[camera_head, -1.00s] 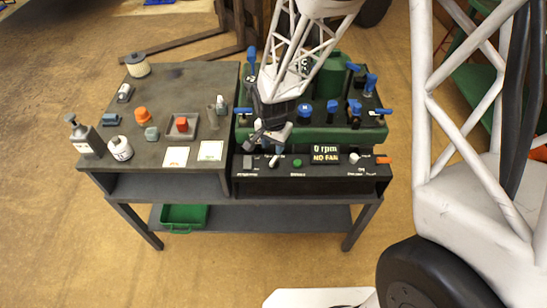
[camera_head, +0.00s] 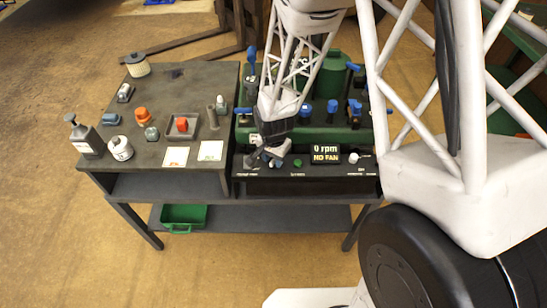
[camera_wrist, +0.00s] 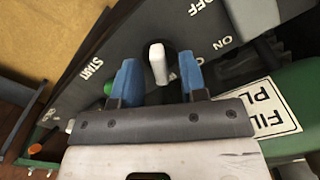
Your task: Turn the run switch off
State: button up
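The run switch looks to be the white lever (camera_wrist: 158,62) on the black control panel, close to the ON and OFF lettering. In the wrist view it stands between the two blue fingertips of my gripper (camera_wrist: 157,80), with a gap on each side. My gripper is open. In the head view my gripper (camera_head: 271,157) is low over the left part of the control panel (camera_head: 310,184) and hides most of the switch.
A green start button (camera_head: 297,163) is close by, to the right. Further right are the "0 rpm NO FAN" display (camera_head: 325,154) and a white knob (camera_head: 353,158). A green block with blue-topped parts (camera_head: 332,106) stands behind. A grey block (camera_wrist: 250,17) sits at the wrist view's upper right.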

jog(key=shift+c, duration=0.4)
grip_shut()
jog(key=shift+n, duration=0.4)
jog(key=n, duration=1.1)
dwell(0.4)
